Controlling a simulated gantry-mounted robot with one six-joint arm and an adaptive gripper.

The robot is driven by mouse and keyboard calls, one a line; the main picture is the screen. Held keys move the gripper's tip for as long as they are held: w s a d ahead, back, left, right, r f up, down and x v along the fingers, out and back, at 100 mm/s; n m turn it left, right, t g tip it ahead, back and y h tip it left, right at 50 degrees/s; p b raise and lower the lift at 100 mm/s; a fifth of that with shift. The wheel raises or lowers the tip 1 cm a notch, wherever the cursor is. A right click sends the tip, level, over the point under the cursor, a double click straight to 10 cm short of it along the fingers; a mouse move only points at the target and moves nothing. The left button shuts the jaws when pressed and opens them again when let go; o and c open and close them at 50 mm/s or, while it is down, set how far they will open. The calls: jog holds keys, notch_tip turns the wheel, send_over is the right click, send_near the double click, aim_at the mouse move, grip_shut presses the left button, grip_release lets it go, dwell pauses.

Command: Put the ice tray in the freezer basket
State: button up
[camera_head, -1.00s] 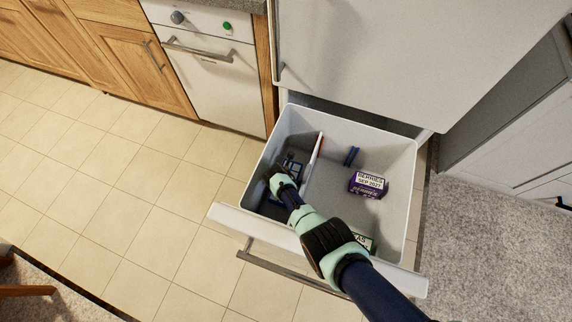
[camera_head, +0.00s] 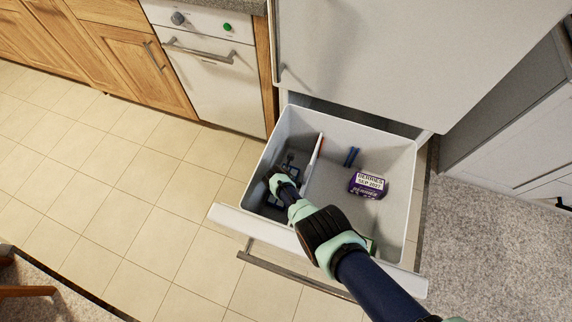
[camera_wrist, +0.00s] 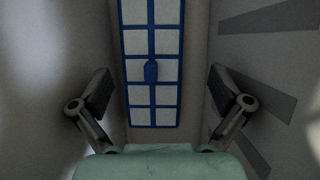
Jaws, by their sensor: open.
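The blue-framed ice tray with pale cells (camera_wrist: 152,62) lies in the narrow left section of the open freezer basket (camera_head: 397,222). In the head view a small part of the tray (camera_head: 291,161) shows past my gripper; the rest is hidden. My gripper (camera_head: 271,174) reaches down into that section. In the wrist view my gripper (camera_wrist: 158,95) is open, its fingers spread to either side of the tray's near end, apart from it. A small blue tab sits mid-tray.
A thin white divider with a reddish end (camera_head: 314,160) stands beside my gripper. The wider right section holds a purple berries box (camera_head: 367,184), a blue item (camera_head: 352,156) and a box mostly hidden by my arm.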

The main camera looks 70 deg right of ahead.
jog(key=shift+r, duration=0.45)
jog(key=p+v, duration=1.1)
jog(key=v, duration=0.1)
jog(key=shift+r, duration=0.15)
